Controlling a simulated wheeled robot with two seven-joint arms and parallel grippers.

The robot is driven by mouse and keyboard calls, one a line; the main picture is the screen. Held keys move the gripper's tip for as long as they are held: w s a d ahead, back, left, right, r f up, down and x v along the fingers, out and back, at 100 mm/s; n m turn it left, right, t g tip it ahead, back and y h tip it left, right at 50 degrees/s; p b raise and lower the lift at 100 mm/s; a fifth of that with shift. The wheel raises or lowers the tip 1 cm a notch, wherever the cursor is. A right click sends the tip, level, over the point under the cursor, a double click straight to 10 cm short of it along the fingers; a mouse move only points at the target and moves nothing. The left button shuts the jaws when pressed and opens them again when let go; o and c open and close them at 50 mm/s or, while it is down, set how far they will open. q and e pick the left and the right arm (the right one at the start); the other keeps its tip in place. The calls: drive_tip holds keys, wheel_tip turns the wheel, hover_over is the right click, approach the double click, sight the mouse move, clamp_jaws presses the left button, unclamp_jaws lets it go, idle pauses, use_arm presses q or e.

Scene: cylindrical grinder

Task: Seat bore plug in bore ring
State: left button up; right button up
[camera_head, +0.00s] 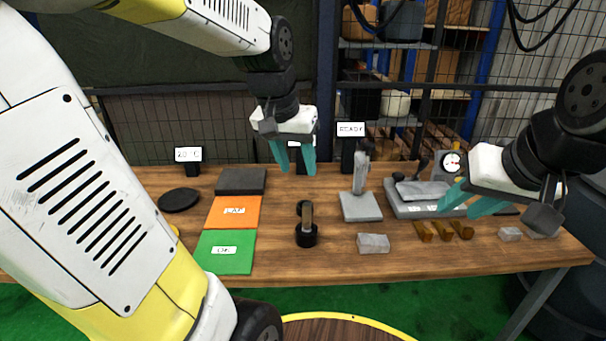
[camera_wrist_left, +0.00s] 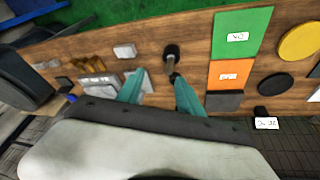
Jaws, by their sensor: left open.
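A dark bore plug (camera_head: 307,216) with a brownish shaft stands near the middle of the wooden table. Around or under its lower end is a round black piece (camera_head: 306,238), perhaps the bore ring; I cannot tell whether the plug sits inside it. In the left wrist view the plug (camera_wrist_left: 171,66) shows between and beyond the fingertips. My left gripper (camera_head: 295,160) is open and empty, pointing down, above and behind the plug and apart from it. My right gripper (camera_head: 470,202) is open and empty at the right, by the grey dial fixture.
Green (camera_head: 225,252) and orange (camera_head: 233,212) labelled mats and a black disc (camera_head: 179,199) lie left. A grey stand (camera_head: 361,205), a grey block (camera_head: 373,243), a dial fixture (camera_head: 420,196) and several brass pieces (camera_head: 444,231) lie right. Table in front of the plug is clear.

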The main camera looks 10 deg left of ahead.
use_arm(q)
drive_tip(key=s+d+r+t, duration=0.1)
drive_tip(key=s+t, duration=0.1)
drive_tip(key=s, duration=0.7)
drive_tip(key=shift+s+r+n+h, duration=0.25)
drive_tip(key=shift+s+n+h, duration=0.1)
drive_tip(key=shift+n+h, duration=0.05)
